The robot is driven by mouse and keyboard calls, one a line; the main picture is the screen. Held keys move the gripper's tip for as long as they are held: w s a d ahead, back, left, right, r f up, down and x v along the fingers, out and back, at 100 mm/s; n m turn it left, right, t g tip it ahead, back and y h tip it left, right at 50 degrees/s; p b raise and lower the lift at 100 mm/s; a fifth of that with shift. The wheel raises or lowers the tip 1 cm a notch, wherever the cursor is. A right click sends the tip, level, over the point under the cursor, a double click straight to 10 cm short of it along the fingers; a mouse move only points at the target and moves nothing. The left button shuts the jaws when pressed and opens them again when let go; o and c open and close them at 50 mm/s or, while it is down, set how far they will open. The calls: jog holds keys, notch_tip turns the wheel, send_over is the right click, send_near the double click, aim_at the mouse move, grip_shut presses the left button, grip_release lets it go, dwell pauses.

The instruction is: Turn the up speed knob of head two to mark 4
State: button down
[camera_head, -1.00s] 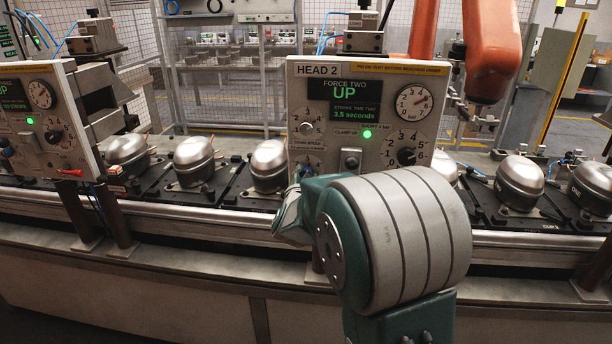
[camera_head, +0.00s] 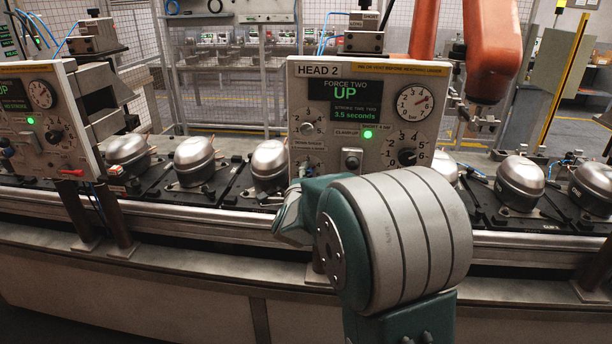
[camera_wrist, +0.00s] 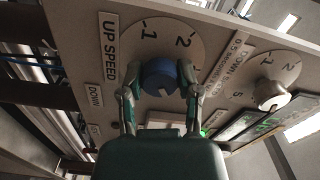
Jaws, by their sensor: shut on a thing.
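The up speed knob (camera_wrist: 158,82) is blue and sits on a round pale dial beside the label "UP SPEED" in the wrist view. My gripper (camera_wrist: 160,72) has one finger on each side of this knob and is shut on it. Marks 1 and 2 show on the dial above the knob; the rest of the dial is hidden by my fingers and palm. A small pale mark shows on the knob's near side, but I cannot tell its reading. In the head view the head two panel (camera_head: 292,85) faces me, and my arm covers its lower left part and my fingers.
A pale knob (camera_wrist: 272,95) with its own dial is to the right in the wrist view. In the head view, a black knob (camera_head: 407,157) and a gauge (camera_head: 414,104) are on the panel's right. Compressors (camera_head: 270,165) stand along the line. An orange robot arm (camera_head: 492,50) hangs behind.

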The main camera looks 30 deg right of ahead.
jog(key=shift+f, duration=0.25)
dwell(0.3)
jog(key=shift+c, duration=2.4)
grip_release()
jog(key=shift+o, duration=0.9)
jog(key=shift+r, duration=0.1)
jog(key=v, duration=1.2)
jog(key=shift+a, duration=0.1)
